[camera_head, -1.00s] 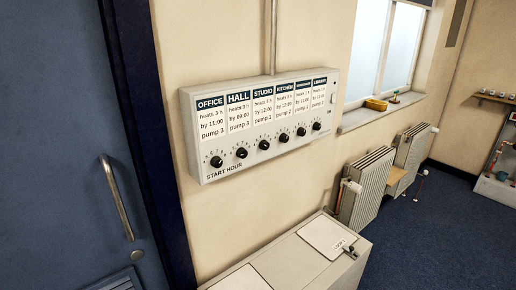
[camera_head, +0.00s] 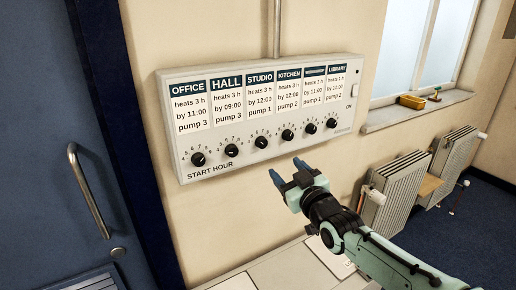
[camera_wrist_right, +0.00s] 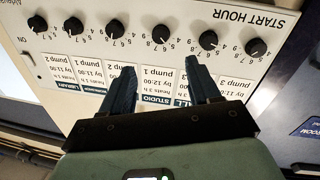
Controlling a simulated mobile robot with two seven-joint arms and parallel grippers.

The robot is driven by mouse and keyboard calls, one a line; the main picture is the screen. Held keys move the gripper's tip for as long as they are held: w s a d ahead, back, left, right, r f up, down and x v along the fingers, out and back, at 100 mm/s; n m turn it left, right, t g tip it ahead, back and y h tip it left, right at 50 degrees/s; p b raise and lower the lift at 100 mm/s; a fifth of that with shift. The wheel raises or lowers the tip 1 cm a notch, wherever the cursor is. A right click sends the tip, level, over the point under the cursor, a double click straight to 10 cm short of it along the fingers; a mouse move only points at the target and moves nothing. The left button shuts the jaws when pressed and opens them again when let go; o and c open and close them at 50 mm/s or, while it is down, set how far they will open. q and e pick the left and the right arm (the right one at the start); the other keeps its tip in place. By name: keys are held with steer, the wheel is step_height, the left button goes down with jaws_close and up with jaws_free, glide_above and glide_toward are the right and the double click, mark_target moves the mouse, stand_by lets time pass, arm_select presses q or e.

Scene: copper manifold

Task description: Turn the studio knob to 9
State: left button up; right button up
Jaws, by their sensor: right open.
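The studio knob (camera_head: 261,141) is a black round knob, third from the left in the row on the white heating panel (camera_head: 340,77), under the STUDIO card (camera_head: 260,95). Its exact setting is too small to read. My right gripper (camera_head: 287,171) is open and empty, in front of and below the panel, slightly right of the studio knob in the picture and apart from it. In the right wrist view, which shows the panel upside down, the studio knob (camera_wrist_right: 161,33) appears beyond the gap between the two fingertips (camera_wrist_right: 159,65). My left gripper is not in view.
The office knob (camera_head: 198,159), hall knob (camera_head: 232,150) and kitchen knob (camera_head: 287,134) sit close by in the same row. A pale cabinet (camera_head: 285,270) stands below the panel. A blue door (camera_head: 35,120) is at the left, radiators (camera_head: 400,190) at the right.

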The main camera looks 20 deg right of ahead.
mark_target(263, 144)
steer(key=w+p, duration=0.4)
steer(key=w, duration=0.8)
steer(key=shift+w+a+r, duration=0.1)
steer(key=shift+w+r, duration=0.05)
steer(key=shift+w, duration=0.05)
steer(key=shift+w+p, duration=0.35)
steer(key=shift+w, duration=0.1)
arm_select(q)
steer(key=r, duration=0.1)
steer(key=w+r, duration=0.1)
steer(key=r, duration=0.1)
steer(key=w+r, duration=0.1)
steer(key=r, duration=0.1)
arm_select(e)
steer(key=shift+s, duration=0.1)
steer(key=c, duration=1)
